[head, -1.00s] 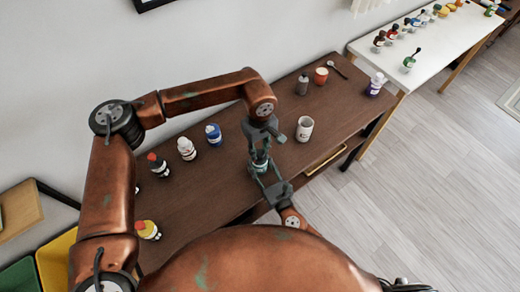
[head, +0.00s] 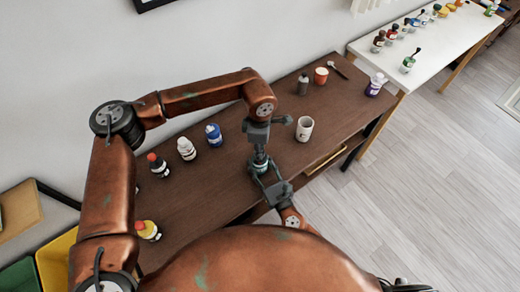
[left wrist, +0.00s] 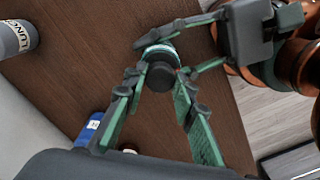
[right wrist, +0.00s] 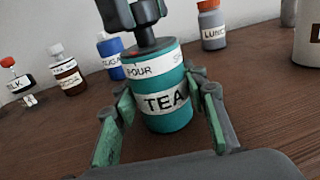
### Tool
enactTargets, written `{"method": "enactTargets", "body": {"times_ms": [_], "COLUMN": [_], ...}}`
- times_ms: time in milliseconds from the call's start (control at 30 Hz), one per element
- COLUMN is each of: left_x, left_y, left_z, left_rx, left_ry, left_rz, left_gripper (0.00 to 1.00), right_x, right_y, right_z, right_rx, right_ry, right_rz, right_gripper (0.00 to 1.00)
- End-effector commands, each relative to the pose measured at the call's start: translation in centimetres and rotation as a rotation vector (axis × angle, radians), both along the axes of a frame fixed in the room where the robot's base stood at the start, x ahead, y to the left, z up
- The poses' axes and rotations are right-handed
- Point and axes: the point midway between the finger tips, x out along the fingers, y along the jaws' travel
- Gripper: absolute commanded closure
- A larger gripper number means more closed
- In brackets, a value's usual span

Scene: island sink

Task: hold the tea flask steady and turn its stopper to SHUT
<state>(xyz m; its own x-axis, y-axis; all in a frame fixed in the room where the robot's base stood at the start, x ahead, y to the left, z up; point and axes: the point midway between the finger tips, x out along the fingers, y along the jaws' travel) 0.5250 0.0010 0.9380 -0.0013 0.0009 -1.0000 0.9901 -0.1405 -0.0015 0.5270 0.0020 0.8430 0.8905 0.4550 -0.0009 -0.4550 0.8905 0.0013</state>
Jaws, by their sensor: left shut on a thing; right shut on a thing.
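The teal tea flask (right wrist: 165,112) stands upright on the brown table, with a TEA label and an upper white band reading POUR, and part of SHUT at its right edge. It also shows in the head view (head: 259,161). My right gripper (right wrist: 165,95) is shut around the flask's body from the side. The dark stopper (left wrist: 160,77) sits on top of the flask. My left gripper (left wrist: 159,72) points down from above and is shut on the stopper. I cannot tell which word the stopper points to.
The table's front edge is close to my right gripper.

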Motion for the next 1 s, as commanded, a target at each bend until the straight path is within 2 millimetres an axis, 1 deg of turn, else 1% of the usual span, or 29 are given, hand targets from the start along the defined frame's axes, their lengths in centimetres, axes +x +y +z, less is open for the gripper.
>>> {"method": "enactTargets", "body": {"times_ms": [200, 500, 700, 1000], "left_x": [0.12, 0.17, 0.19, 0.24], "left_y": [-0.11, -0.1, -0.11, -0.1], "left_z": [0.11, 0.13, 0.13, 0.14], "left_rx": [-0.003, -0.004, -0.005, -0.005], "left_ry": [-0.004, -0.004, -0.005, -0.005], "left_rz": [0.204, 0.444, 0.551, 0.624], "left_gripper": [0.99, 0.99, 0.99, 0.99], "right_x": [-0.12, -0.15, -0.17, -0.19], "right_y": [0.15, 0.19, 0.22, 0.24], "right_z": [-0.06, -0.07, -0.08, -0.08], "right_rx": [-0.001, -0.002, -0.002, -0.002], "right_ry": [0.0, 0.001, 0.001, 0.001], "right_rz": [0.004, 0.005, 0.005, 0.006], "right_gripper": [0.87, 0.87, 0.87, 0.87]}}
